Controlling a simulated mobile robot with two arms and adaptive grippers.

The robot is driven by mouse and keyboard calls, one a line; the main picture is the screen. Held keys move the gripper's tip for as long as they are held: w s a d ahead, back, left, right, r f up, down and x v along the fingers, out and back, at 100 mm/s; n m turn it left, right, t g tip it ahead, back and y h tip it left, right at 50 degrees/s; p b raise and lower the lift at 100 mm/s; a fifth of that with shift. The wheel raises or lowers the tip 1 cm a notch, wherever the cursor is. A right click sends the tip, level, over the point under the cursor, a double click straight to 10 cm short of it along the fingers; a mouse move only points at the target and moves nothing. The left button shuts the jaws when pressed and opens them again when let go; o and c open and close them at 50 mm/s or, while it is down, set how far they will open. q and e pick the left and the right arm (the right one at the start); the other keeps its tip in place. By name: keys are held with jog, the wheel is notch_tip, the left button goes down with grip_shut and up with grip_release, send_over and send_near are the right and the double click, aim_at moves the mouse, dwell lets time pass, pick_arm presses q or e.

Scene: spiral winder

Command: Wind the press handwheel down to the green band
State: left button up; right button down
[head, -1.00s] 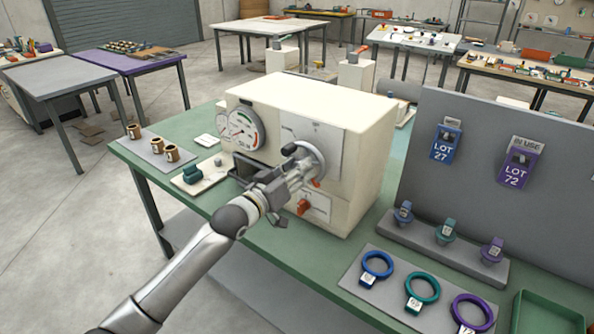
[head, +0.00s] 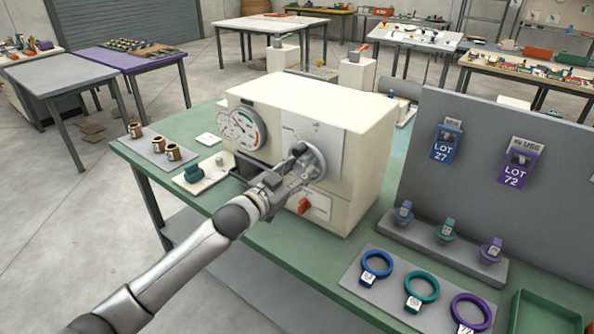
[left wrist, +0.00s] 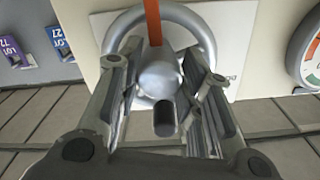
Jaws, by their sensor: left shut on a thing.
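The pale press (head: 368,160) stands on the green bench, with a grey handwheel (head: 318,160) on its front. My left gripper (head: 297,163) is at the wheel and covers part of it. In the left wrist view, the wheel rim (left wrist: 128,28) arches behind a rounded grey hub and an orange bar. The gripper fingers (left wrist: 163,90) lie on both sides of the hub and a dark-ended knob, shut on the handwheel. The round dial gauge (head: 243,127) is left of the wheel. A green band shows on it; the needle reading is too small to tell. My right gripper is out of view.
A red-orange knob (head: 304,206) is low on the press front. Coloured rings (head: 421,288) and a grey panel (head: 500,190) are at right.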

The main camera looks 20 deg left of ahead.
pick_arm(q)
jog(key=shift+f, duration=0.25)
jog(key=o, duration=1)
jog(key=shift+r, duration=0.15)
jog(key=v, duration=1.2)
